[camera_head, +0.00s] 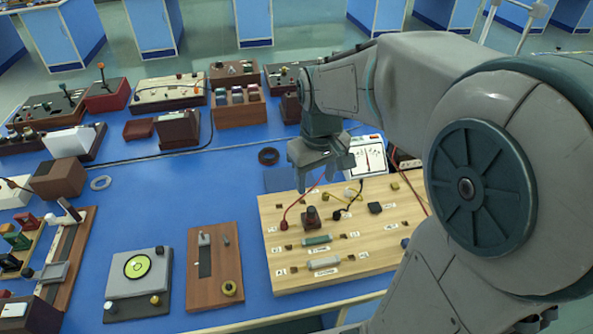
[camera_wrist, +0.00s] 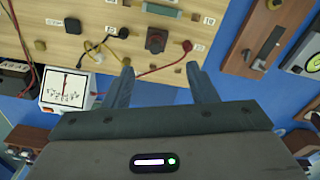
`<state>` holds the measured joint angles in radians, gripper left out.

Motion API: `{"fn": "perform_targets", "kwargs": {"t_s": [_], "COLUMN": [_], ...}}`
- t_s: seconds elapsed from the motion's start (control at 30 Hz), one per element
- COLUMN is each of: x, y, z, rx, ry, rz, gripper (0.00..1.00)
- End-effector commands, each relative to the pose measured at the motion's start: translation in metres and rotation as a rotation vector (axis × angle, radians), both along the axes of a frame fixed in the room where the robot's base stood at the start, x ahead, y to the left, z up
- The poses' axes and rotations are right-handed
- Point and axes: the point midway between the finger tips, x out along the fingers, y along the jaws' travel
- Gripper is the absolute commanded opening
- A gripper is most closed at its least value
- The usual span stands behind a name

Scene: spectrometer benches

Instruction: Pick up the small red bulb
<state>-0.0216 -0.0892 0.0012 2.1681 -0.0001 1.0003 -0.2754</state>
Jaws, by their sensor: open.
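A wooden circuit board (camera_head: 370,262) lies on the blue bench and also fills the upper wrist view (camera_wrist: 90,20). On its left half stands a small dark red bulb (camera_head: 310,213) on a square brown base. In the wrist view the bulb (camera_wrist: 156,40) shows from above, just beyond my fingertips and between their lines. My gripper (camera_head: 320,172) is above the board's back edge, pointing down. In the wrist view its two fingers (camera_wrist: 159,75) are apart with nothing between them. The gripper is apart from the bulb.
A red lead with a red plug (camera_head: 284,225) lies left of the bulb, and a black lead with a plug (camera_head: 337,214) lies right of it. Green and pale resistors (camera_head: 317,240) sit in front. A white meter (camera_head: 367,157) stands behind the board.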

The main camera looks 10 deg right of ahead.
Motion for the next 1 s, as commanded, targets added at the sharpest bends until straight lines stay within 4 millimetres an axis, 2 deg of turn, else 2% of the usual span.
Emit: {"fn": "perform_targets", "kwargs": {"t_s": [0.1, 0.27, 0.37, 0.7, 1.0], "x": [0.021, 0.034, 0.036, 0.035, 0.033], "y": [0.001, 0.001, 0.0, -0.001, -0.003], "z": [-0.008, -0.015, -0.026, -0.088, -0.113], "rx": [-0.003, -0.004, -0.004, -0.004, -0.004], "ry": [0.039, 0.061, 0.068, 0.066, 0.066], "rz": [0.056, 0.092, 0.097, 0.094, 0.094], "gripper": [0.52, 0.52, 0.52, 0.52, 0.52]}}
